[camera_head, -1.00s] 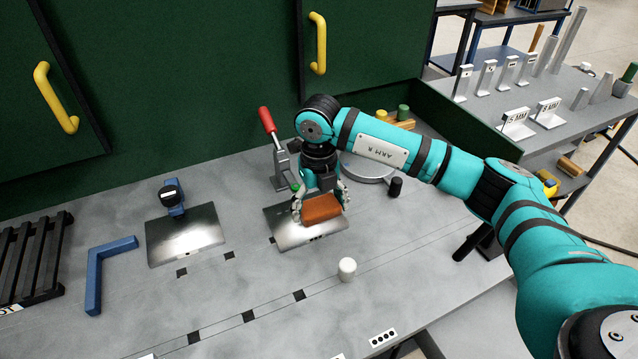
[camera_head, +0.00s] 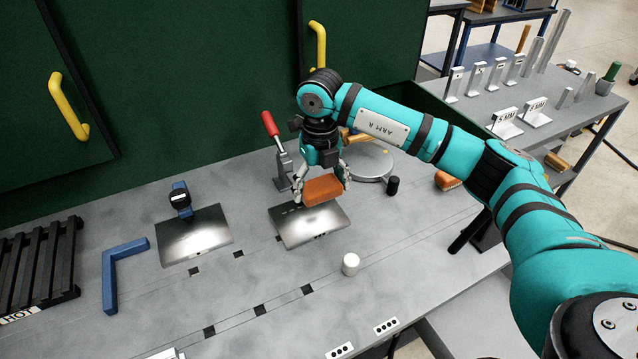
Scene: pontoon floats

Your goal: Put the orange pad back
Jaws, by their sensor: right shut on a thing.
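The orange pad (camera_head: 322,189) is a small rounded block. My right gripper (camera_head: 321,187) is shut on it, one finger at each end, and holds it just above a shiny metal plate (camera_head: 312,225). The plate lies on the grey bench top and is partly hidden by the pad. My left gripper is not in view.
A red-handled clamp (camera_head: 279,150) stands just left of my right gripper. A second metal plate (camera_head: 193,236), a blue angle bracket (camera_head: 115,272) and a black slatted rack (camera_head: 38,265) are at left. A white cylinder (camera_head: 350,264) and a black one (camera_head: 393,185) stand nearby.

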